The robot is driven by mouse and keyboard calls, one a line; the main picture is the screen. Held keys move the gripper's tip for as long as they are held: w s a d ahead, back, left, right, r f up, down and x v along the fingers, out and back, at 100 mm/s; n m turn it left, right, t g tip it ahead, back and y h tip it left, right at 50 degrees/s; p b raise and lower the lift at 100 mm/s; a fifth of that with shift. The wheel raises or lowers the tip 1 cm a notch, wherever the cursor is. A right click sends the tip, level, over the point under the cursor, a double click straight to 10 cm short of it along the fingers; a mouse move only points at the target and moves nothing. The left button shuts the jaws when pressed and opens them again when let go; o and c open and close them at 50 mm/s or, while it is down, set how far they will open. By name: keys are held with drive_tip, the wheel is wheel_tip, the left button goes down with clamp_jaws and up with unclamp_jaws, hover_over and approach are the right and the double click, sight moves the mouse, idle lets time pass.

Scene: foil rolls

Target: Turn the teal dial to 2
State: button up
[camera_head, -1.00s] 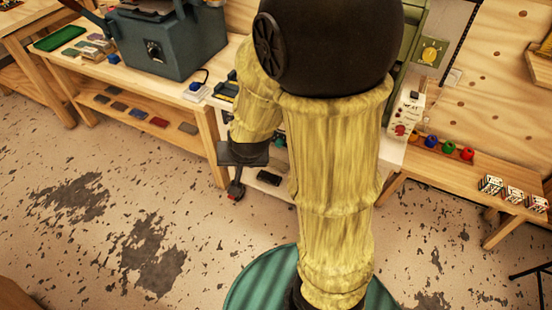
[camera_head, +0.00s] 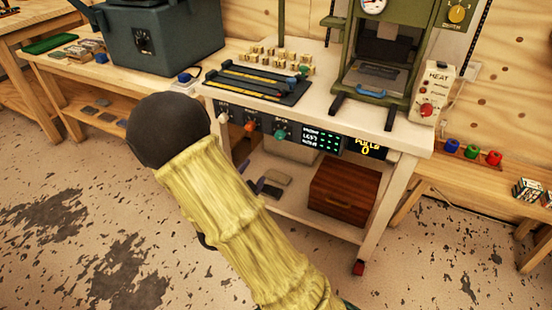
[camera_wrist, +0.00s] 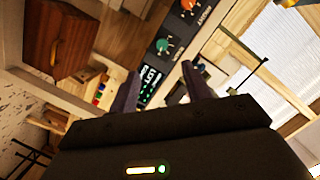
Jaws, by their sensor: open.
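The teal dial (camera_head: 280,133) is on the dark front panel of the white bench, right of an orange dial (camera_head: 249,123) and a white dial (camera_head: 223,118). Its setting is too small to read. In the wrist view the teal dial (camera_wrist: 163,46) shows beyond my fingertips, with the orange dial (camera_wrist: 188,6) above it. My gripper (camera_wrist: 162,75) is open with nothing seen between its fingers. It is apart from the dial as far as I can tell. In the head view my arm covers most of the gripper.
A lit green display (camera_head: 318,138) and a counter reading 0 (camera_head: 368,148) sit right of the dials. A press (camera_head: 378,70), a heat box (camera_head: 433,95) and a tray with bars (camera_head: 258,83) stand on the bench top. A wooden drawer box (camera_head: 343,190) is on the shelf below.

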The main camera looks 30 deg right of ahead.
sight(278, 138)
drive_tip(key=shift+s+d+f+m+h+b, duration=0.1)
drive_tip(key=shift+s+f+m+h+b, duration=0.35)
drive_tip(key=shift+h, duration=0.35)
drive_tip(key=shift+w, duration=0.15)
drive_tip(key=shift+t, duration=0.3)
drive_tip(key=b+x, duration=0.2)
drive_tip(key=x, duration=1.5)
drive_tip(key=shift+d+f, duration=0.15)
drive_tip(key=shift+f, duration=0.1)
drive_tip(key=shift+w, duration=0.1)
drive_tip(key=c, duration=1)
